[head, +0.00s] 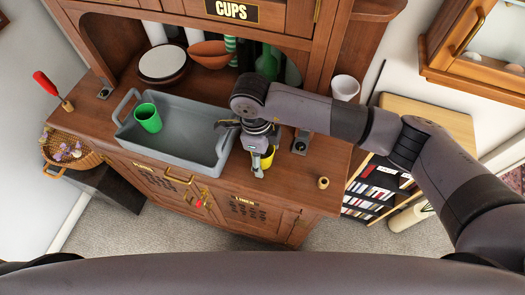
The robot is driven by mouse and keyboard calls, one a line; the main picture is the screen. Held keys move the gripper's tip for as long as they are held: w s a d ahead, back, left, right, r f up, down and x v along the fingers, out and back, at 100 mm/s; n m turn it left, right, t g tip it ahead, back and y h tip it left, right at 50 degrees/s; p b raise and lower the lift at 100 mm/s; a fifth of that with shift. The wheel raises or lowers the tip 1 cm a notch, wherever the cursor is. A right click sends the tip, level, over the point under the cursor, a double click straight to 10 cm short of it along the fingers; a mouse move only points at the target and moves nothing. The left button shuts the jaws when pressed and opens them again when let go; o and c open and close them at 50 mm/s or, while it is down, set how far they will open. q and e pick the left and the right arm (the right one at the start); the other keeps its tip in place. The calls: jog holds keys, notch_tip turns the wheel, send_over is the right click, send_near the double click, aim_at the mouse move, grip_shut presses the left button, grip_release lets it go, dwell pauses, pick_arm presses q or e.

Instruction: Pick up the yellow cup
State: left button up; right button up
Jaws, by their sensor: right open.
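The yellow cup (267,159) stands on the wooden sideboard top, just right of the grey tray. My right gripper (258,172) is above and in front of it and hides much of it. The right gripper is open and points down at the cup; whether its fingers touch the cup cannot be told. My left gripper is not in view.
The grey tray (182,149) holds a green cup (148,118). Plates (162,63), a brown bowl (210,54) and green bottles (267,65) stand in the niche behind. A white cup (345,87) is at the right. A small wooden piece (323,183) lies near the front edge.

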jog(key=shift+f, duration=0.1)
jog(key=shift+c, duration=0.4)
jog(key=c, duration=1.2)
